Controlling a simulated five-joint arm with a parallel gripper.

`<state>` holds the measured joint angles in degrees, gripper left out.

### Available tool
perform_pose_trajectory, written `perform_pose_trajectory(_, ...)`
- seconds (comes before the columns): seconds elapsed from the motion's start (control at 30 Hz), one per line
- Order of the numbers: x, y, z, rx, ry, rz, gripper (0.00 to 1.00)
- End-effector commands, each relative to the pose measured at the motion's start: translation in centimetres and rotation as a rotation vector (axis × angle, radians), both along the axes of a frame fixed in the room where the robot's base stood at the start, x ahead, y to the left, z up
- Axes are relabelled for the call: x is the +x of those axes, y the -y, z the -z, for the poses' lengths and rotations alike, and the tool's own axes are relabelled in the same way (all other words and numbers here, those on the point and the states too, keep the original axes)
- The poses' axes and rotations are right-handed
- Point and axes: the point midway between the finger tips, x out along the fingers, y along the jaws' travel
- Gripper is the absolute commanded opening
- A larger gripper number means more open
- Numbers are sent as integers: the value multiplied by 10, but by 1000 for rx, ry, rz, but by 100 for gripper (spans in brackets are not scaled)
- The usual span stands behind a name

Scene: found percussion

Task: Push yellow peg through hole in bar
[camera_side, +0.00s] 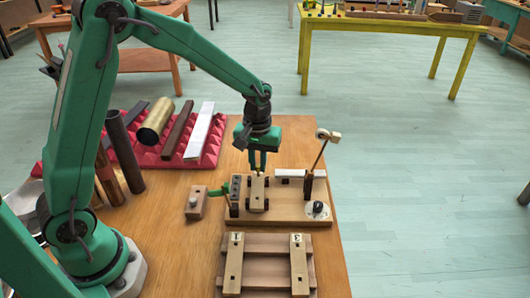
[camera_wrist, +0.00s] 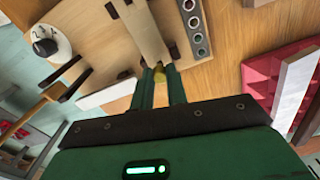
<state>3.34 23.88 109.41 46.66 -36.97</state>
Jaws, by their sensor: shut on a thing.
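My gripper (camera_side: 257,168) points down over the wooden fixture board (camera_side: 287,213). In the wrist view the green fingers (camera_wrist: 160,72) are shut on the yellow peg (camera_wrist: 159,77), of which only a small part shows between the tips. A light wooden bar (camera_side: 258,194) stands on the board just in front of the fingers. In the wrist view the bar (camera_wrist: 140,28) runs up from the fingertips. The peg's end is close to the bar's near end; I cannot tell whether it touches or enters a hole.
A dark block with several holes (camera_wrist: 195,28) stands beside the bar. A dial (camera_side: 318,210) and a tilted mallet (camera_side: 322,150) are at the board's right. Two numbered bars (camera_side: 299,267) lie in front. Red foam (camera_side: 212,150) carries metal and wooden bars behind left.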

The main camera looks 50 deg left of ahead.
Motion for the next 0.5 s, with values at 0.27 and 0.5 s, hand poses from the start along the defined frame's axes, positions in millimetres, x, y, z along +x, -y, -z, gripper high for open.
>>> perform_pose_trajectory(0.27, 0, 0, 3, -1, -1, 0, 0)
perform_pose_trajectory(0.5, 0, 0, 6, 0, -1, 0, 0)
